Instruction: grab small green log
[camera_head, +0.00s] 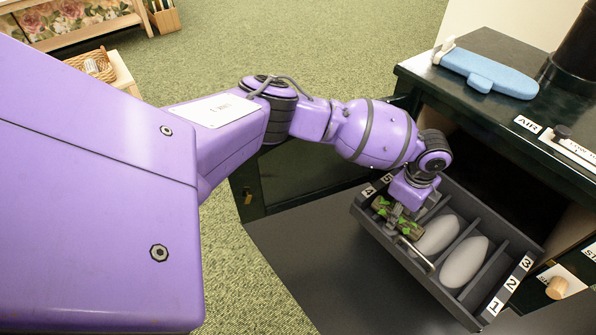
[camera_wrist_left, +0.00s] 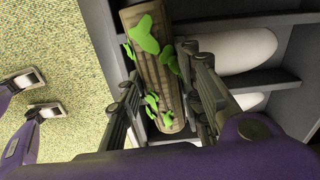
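The small log (camera_head: 397,217) is brown with bright green leaf patches. It lies in the leftmost compartment of the dark divided tray (camera_head: 449,308). In the left wrist view the log (camera_wrist_left: 158,85) runs lengthwise between the two dark fingers of my left gripper (camera_wrist_left: 160,78). The fingers stand on either side of it, with a visible gap at the left finger and a narrow one at the right. In the head view my left gripper (camera_head: 408,212) is low over that compartment and partly hides the log. My right gripper is not in view.
Two pale oval stones (camera_head: 464,262) (camera_head: 437,234) lie in the neighbouring compartments. Tray dividers and walls stand close around the gripper. The tray juts out of a dark green cabinet (camera_head: 480,108); a blue object (camera_head: 488,72) lies on its top.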

